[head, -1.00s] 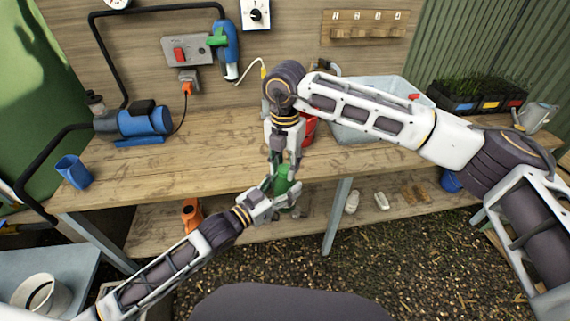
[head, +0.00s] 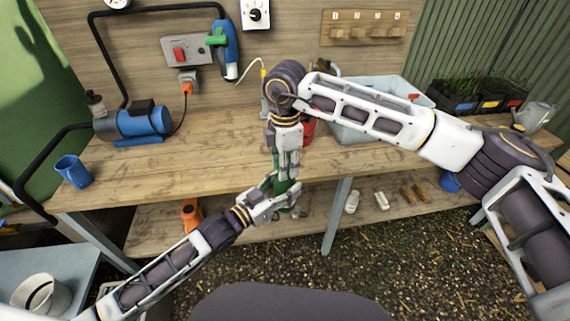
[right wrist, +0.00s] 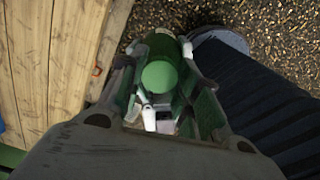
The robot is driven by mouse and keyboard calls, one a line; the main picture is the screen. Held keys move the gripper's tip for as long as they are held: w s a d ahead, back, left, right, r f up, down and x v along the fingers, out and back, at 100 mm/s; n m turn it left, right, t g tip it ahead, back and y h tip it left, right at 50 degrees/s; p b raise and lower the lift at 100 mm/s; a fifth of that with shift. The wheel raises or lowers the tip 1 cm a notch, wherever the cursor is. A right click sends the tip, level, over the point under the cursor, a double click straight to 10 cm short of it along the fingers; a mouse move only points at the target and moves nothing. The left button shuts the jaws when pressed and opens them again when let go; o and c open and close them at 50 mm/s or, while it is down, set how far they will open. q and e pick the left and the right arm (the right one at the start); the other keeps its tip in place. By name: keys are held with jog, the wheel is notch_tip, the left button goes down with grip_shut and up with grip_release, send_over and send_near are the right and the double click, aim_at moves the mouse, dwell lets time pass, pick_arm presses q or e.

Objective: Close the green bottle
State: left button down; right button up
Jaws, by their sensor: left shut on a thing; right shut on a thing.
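The green bottle (head: 291,196) is upright in front of the workbench edge, mostly hidden behind my grippers. My left gripper (head: 277,200) is shut on its body from the left. My right gripper (head: 287,172) points down from above and is shut on the green cap (right wrist: 159,75) at the bottle's top. In the right wrist view the cap's round top lies between the fingers, in line with the darker green bottle body (right wrist: 160,46). Whether the cap is fully seated on the neck is hidden.
The wooden workbench (head: 190,170) lies behind the grippers, with a blue pump (head: 143,122), a blue cup (head: 73,171) and a pale bin (head: 365,128) on it. A lower shelf (head: 165,228) holds small items. Free room lies above the gravel in front.

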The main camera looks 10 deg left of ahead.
jog(key=o, duration=0.7)
jog(key=shift+r, duration=0.15)
jog(key=shift+r, duration=5.85)
jog(key=shift+w+a, duration=0.1)
